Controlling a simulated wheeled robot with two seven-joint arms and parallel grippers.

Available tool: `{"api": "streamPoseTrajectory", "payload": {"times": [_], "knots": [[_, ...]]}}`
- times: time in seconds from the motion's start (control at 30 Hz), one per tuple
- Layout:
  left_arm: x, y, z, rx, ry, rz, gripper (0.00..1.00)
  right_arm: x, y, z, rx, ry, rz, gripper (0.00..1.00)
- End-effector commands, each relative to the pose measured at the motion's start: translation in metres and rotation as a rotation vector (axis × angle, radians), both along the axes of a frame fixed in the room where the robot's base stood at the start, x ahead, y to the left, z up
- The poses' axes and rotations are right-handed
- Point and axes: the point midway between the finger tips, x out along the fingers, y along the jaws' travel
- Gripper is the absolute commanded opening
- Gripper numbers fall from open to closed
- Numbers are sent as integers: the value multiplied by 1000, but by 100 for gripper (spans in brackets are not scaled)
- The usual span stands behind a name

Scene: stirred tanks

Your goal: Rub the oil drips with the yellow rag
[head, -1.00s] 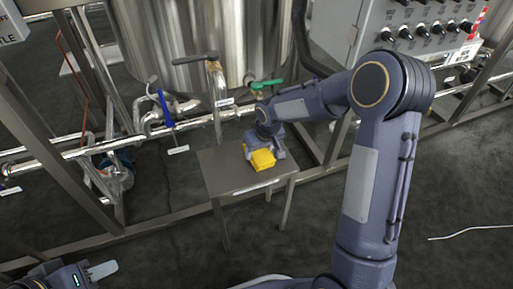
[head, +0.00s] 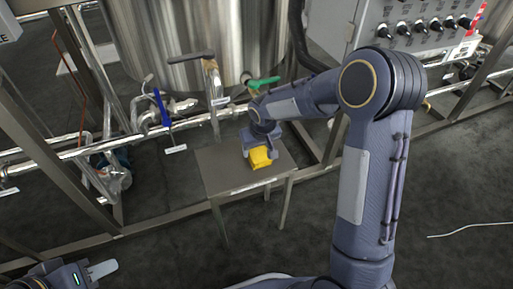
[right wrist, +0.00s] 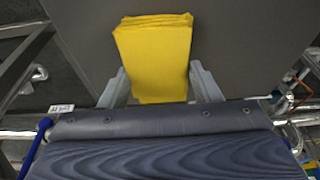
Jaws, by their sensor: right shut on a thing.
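The yellow rag (head: 260,158) is a folded pad over the small grey table (head: 222,179) in the head view. It also shows in the right wrist view (right wrist: 155,50). My right gripper (head: 259,150) is shut on the rag, with one finger on each side of it. The rag is at or just above the tabletop; I cannot tell whether it touches. I cannot make out any oil drips; the gripper and rag hide part of the tabletop. My left gripper (head: 102,269) is at the lower left, away from the table, and its opening is unclear.
A steel tank (head: 170,50) stands behind the table, with a pipe (head: 213,85) and a green-handled valve (head: 264,81). A blue-handled valve (head: 161,108) is to the left. A control box (head: 410,28) is at the upper right. Frame rails surround the table; floor in front is clear.

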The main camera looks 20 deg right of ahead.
Motion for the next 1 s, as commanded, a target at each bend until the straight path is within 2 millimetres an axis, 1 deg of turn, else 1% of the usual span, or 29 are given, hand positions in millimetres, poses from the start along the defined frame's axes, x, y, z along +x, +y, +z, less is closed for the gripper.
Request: {"api": "streamPoseTrajectory", "payload": {"times": [0.03, 0.3, 0.57, 0.9, 1.0], "knots": [[0, 0, 0, 0, 0, 0, 36, 7, -12, 8, -11, -24, -37, 39], [0, 0, -2, 0, 0, 0, 36, 6, 9, 8, -8, -19, -37, 39], [0, 0, -4, 0, 0, 0, 36, 4, 20, 6, -6, -14, -30, 39], [0, 0, -10, 0, 0, 0, 36, 2, 51, 2, -5, -12, -24, 39], [0, 0, -10, 0, 0, 0, 36, 2, 55, 2, -5, -12, -25, 39]]}}
